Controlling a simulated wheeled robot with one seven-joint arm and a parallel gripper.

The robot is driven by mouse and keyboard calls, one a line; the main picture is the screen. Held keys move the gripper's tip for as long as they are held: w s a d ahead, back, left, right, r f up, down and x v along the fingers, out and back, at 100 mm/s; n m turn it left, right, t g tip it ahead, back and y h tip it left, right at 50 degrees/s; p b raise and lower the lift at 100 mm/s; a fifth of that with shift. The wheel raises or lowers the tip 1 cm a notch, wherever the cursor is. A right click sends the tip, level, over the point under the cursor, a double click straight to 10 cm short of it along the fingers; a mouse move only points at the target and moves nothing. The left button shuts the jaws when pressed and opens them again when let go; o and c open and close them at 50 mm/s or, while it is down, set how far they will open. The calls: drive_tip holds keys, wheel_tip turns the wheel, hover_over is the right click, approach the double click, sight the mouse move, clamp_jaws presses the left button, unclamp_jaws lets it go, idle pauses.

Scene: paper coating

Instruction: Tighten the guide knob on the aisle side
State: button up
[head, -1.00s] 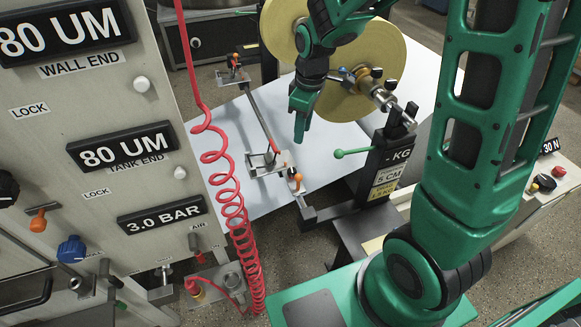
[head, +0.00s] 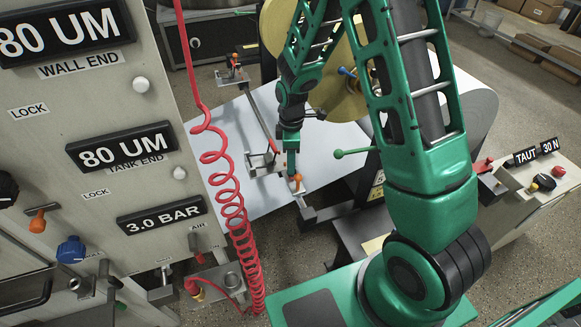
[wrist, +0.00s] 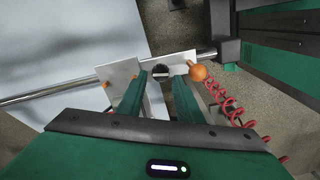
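The near guide is a pale metal plate (head: 258,161) on a long bar, with an orange ball knob (head: 296,178) at its near end. In the wrist view the guide plate (wrist: 120,82) lies across the bar. In the head view my gripper (head: 291,172) points down beside the orange ball; the dark knob is hidden there. Contact cannot be told.
A second guide (head: 234,75) sits at the bar's far end. A white paper web (head: 225,120) runs under the bar. A coiled red hose (head: 235,205) hangs to the left, beside the control panel (head: 60,140). A green ball-ended lever (head: 345,153) sticks out to the right.

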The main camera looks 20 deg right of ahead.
drive_tip(key=shift+f, duration=1.5)
drive_tip(key=c, duration=0.8)
drive_tip(key=shift+o, duration=0.2)
